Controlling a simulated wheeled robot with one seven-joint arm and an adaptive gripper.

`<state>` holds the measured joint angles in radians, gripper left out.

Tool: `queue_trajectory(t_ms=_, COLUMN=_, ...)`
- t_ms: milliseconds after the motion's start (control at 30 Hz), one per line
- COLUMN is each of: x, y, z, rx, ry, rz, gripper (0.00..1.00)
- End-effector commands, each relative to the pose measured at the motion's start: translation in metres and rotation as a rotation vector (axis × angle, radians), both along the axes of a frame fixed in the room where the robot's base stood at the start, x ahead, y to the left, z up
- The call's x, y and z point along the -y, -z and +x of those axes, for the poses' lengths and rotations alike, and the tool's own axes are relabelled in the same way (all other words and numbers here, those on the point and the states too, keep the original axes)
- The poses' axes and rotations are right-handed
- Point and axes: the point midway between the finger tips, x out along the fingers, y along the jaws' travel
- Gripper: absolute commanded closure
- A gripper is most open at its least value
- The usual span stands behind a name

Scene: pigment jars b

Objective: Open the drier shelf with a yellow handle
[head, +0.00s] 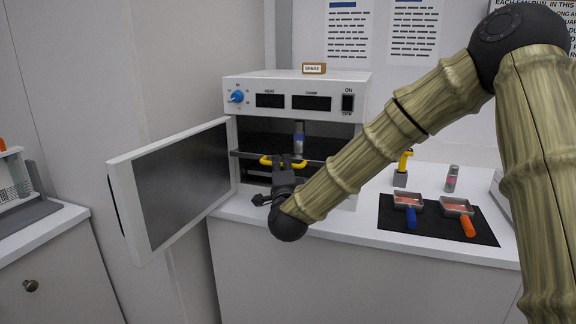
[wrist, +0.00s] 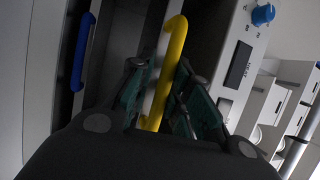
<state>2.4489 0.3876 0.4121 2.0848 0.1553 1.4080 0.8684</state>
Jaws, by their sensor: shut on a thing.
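The white drier (head: 290,90) stands on the counter with its door (head: 180,185) swung open to the left. Inside is a dark shelf with a yellow handle (head: 266,160) along its front. In the wrist view the yellow handle (wrist: 168,70) runs between my gripper's two fingers, and my gripper (wrist: 158,95) is shut on it. In the head view my gripper (head: 285,168) is at the drier's opening and hides part of the handle. A blue handle (wrist: 83,50) shows at the left in the wrist view.
Right of the drier, a dark mat (head: 440,232) holds a blue-handled pan (head: 410,212) and an orange-handled pan (head: 461,215). A jar (head: 451,178) and a yellow-topped tool (head: 402,170) stand behind it. The open door takes up the room left of my gripper.

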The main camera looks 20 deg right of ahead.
Motion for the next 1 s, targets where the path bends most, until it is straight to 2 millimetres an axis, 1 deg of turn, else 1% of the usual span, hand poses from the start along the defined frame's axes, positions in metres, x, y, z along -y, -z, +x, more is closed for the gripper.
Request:
queue_trajectory(t_ms=33, x=-0.006, y=-0.005, z=-0.007, rx=0.011, ry=-0.003, rz=-0.003, gripper=1.00)
queue_trajectory(t_ms=200, x=-0.021, y=-0.006, z=-0.029, rx=0.014, ry=-0.002, rz=-0.002, gripper=1.00)
queue_trajectory(t_ms=400, x=-0.034, y=-0.008, z=-0.048, rx=0.015, ry=-0.001, rz=-0.002, gripper=1.00)
queue_trajectory(t_ms=633, x=-0.041, y=-0.009, z=-0.058, rx=0.015, ry=0.000, rz=-0.001, gripper=1.00)
queue_trajectory(t_ms=1000, x=-0.042, y=-0.010, z=-0.060, rx=0.017, ry=-0.001, rz=-0.001, gripper=1.00)
